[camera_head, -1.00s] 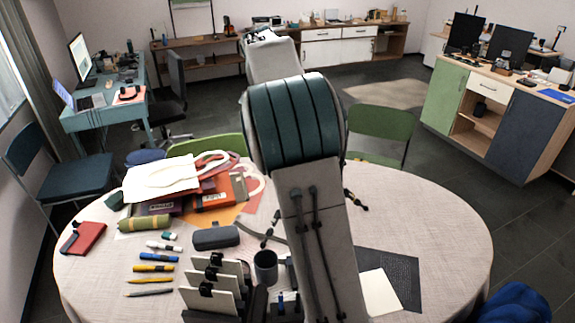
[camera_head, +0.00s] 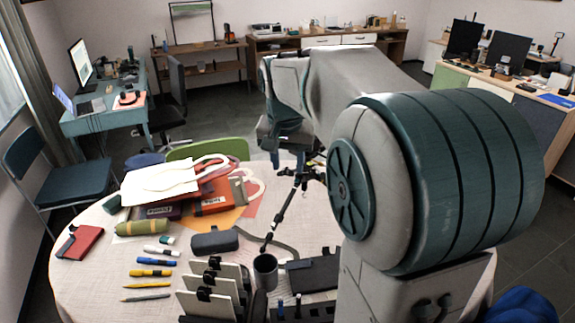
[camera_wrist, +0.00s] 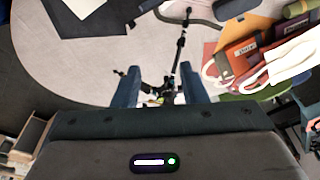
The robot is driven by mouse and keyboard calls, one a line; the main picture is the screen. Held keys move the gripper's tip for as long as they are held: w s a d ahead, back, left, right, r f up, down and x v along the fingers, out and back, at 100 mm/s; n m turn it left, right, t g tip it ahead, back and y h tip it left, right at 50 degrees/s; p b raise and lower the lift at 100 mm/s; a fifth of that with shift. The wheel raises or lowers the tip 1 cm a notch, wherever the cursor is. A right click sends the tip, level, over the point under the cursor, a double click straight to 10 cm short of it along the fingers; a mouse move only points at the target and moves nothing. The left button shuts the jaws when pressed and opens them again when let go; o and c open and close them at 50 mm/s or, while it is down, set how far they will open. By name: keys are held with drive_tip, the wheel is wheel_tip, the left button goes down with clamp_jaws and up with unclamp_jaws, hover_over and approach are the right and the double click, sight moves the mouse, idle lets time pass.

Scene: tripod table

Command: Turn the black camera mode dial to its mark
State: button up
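A black tripod (camera_head: 287,205) stands on the round table (camera_head: 90,255), its legs spread, partly hidden by my arm. In the wrist view the tripod (camera_wrist: 180,42) shows from above, its middle lying between my fingers. My gripper (camera_wrist: 160,88) is open, with a dark blue finger on each side and a clear gap between them. No hold on anything is visible. In the head view the end of my arm hangs over the far side of the table, at the tripod's top. The camera and its mode dial cannot be made out; small dark parts show between the fingers.
Bags and books (camera_head: 205,190) lie left of the tripod, with a dark case (camera_head: 214,241) and a cup (camera_head: 265,270) nearer. Pens and card holders fill the front left. A green chair (camera_head: 210,150) stands behind the table. A dark mat (camera_wrist: 85,18) lies on the table.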

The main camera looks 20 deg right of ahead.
drive_tip(key=shift+s+a+f, duration=0.1)
drive_tip(key=shift+s+a, duration=0.05)
drive_tip(key=shift+s, duration=0.2)
